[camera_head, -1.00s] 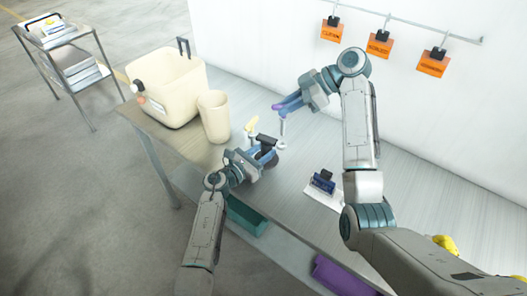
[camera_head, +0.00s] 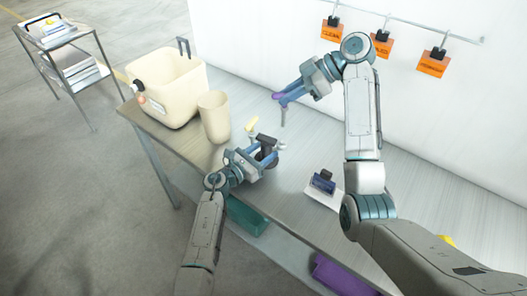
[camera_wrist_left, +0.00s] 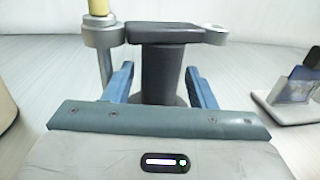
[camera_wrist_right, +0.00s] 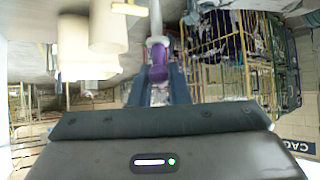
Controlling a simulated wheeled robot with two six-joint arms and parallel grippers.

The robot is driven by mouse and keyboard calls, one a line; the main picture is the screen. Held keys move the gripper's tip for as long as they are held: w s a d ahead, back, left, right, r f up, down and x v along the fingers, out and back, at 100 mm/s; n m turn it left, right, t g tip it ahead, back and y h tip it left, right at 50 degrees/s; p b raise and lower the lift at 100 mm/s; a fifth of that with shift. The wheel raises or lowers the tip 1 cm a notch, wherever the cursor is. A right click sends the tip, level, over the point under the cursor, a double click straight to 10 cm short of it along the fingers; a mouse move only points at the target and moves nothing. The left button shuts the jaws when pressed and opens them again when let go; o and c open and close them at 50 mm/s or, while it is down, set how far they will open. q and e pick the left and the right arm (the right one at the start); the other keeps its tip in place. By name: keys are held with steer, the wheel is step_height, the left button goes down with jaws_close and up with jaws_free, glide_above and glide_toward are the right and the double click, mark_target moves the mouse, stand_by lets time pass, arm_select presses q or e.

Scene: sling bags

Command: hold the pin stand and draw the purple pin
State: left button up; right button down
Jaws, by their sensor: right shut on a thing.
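The dark pin stand (camera_head: 265,141) stands on the grey table; its post (camera_wrist_left: 165,75) shows in the left wrist view. A yellow pin (camera_head: 253,124) sits in its left ring, and its right ring (camera_wrist_left: 215,33) is empty. My left gripper (camera_head: 261,160) is open, one finger on each side of the post, with a gap at least on the left. My right gripper (camera_head: 285,97) is shut on the purple pin (camera_wrist_right: 158,68) by its purple handle. The pin's grey shaft (camera_head: 283,117) hangs down, clear above the stand.
A cream beaker (camera_head: 214,117) and a cream bin (camera_head: 168,88) stand left of the stand. A white card holder (camera_head: 323,190) with a dark blue piece lies to the right. Orange tags (camera_head: 380,44) hang on the wall rail. The table between stand and wall is clear.

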arm_select(q)
steer(key=shift+o, duration=0.4)
steer(key=v, duration=1.2)
